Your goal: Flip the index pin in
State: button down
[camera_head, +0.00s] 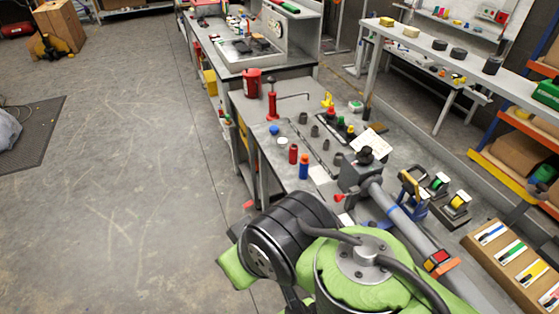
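A dark grey fixture block (357,174) with a black knob (367,155) on top stands at the right part of the grey workbench (268,137). A small red lever-like part (341,197) sticks out at its lower left. I cannot tell for sure which part is the index pin. A grey tube (405,222) with a blue band runs from the fixture toward the lower right. My green and black arm fills the bottom middle and hides what lies behind it. My gripper does not show.
A red bottle (293,153), a blue-and-orange bottle (304,167) and a red pump-like tool (272,101) stand on the bench. Blue, green and yellow-marked holders (438,184) stand right of the tube. A wooden box (500,250) is at lower right. The left floor is largely clear.

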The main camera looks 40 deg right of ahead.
aim_at(337, 198)
jog(key=z, duration=0.45)
jog(key=k+l+z, duration=0.1)
jog(key=z, duration=0.8)
jog(key=l+z, duration=0.15)
jog(key=z, duration=0.3)
jog(key=l+z, duration=0.1)
jog(key=z, duration=0.3)
jog(key=l+z, duration=0.1)
jog(key=z, duration=0.35)
jog(key=j, duration=1.25)
jog(key=i+j+u, duration=0.15)
jog(key=j, duration=1.15)
